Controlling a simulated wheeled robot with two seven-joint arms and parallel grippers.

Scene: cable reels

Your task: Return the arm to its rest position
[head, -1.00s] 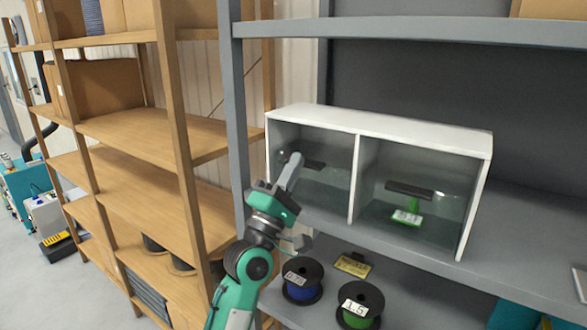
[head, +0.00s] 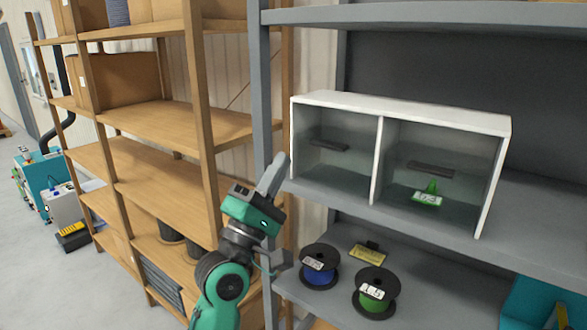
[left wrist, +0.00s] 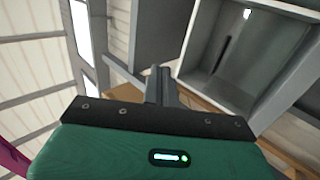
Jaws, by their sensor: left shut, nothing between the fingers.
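My left gripper (head: 272,174) is in the middle of the head view, in front of the grey shelf's left post. Its fingers are shut with nothing between them and point up. It is outside and to the left of the white two-compartment cabinet (head: 400,108). In the left wrist view the shut fingers (left wrist: 162,85) also show, with the cabinet (left wrist: 285,60) beyond them to the right. My right gripper is not in view.
The cabinet's right compartment holds a green item with a white label (head: 427,199). Below, a blue reel (head: 319,268), a green reel (head: 375,296) and a yellow tag (head: 367,254) lie on the lower grey shelf (head: 440,285). A wooden rack (head: 150,130) stands at left.

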